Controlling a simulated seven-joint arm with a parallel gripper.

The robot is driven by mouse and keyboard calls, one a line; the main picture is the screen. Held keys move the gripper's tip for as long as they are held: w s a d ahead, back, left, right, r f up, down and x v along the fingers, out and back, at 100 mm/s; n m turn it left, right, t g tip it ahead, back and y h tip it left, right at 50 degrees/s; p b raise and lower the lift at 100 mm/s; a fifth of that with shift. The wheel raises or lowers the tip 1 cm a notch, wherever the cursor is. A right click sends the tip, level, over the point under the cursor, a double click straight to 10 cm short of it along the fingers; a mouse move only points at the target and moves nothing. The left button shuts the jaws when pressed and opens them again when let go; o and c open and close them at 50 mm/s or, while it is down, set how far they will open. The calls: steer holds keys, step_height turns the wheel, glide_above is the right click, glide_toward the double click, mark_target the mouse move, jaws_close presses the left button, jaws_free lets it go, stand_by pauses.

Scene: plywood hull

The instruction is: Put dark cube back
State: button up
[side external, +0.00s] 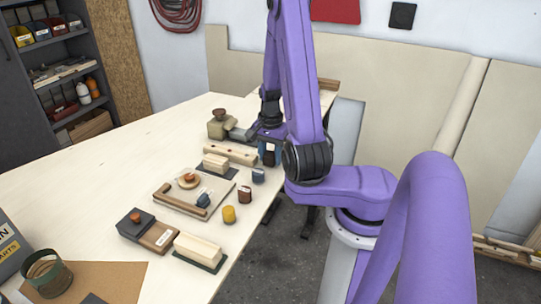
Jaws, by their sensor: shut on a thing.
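My gripper (267,146) is low over the right edge of the table, at the far end of a row of small items. It is shut on a small dark object (269,157) with a pale label. My arm and gripper partly hide it, so I cannot tell for certain that it is the dark cube, or whether it touches the table.
A blue-grey item (258,175), a red-brown one (245,195) and a yellow one (229,214) line the table's right edge. A pale tray (165,199), wooden blocks (198,250) and an olive box (217,130) stand nearby.

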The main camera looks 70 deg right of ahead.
steer(key=shift+f, duration=0.25)
steer(key=o, duration=0.7)
steer(key=shift+c, duration=0.2)
